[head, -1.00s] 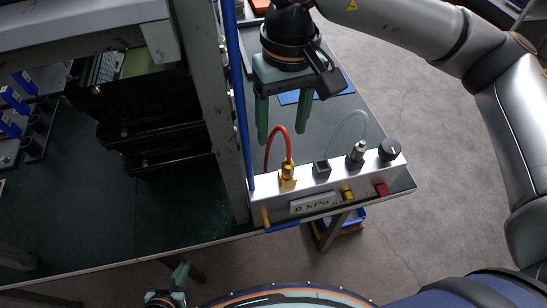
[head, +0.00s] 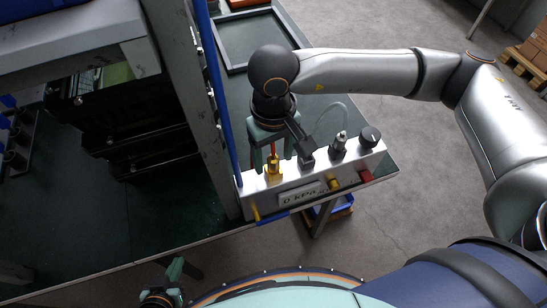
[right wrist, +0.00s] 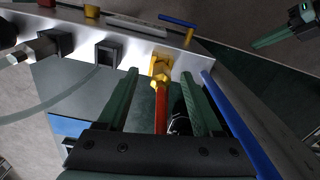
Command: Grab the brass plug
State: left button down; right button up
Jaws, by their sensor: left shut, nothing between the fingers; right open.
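The brass plug (head: 274,169) is a gold fitting on top of the silver panel block (head: 230,203), at its left end. In the right wrist view the plug (right wrist: 160,69) has a red hose running back from it toward the palm. My right gripper (head: 272,158) is open over the plug. Its fingers (right wrist: 159,78) lie on either side of the hose, with the plug's body near the tips, not gripped. My left gripper (head: 176,270) is shut and empty, low at the left of the head view, far from the plug.
A black square socket (head: 307,160), a metal fitting with a clear hose (head: 338,147) and a black knob (head: 370,136) stand along the block to the right. A grey post (head: 195,110) and blue tube (head: 223,120) rise close on the left. A dark tray (head: 243,42) lies behind.

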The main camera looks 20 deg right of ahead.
jog(key=shift+f, duration=0.55)
grip_shut()
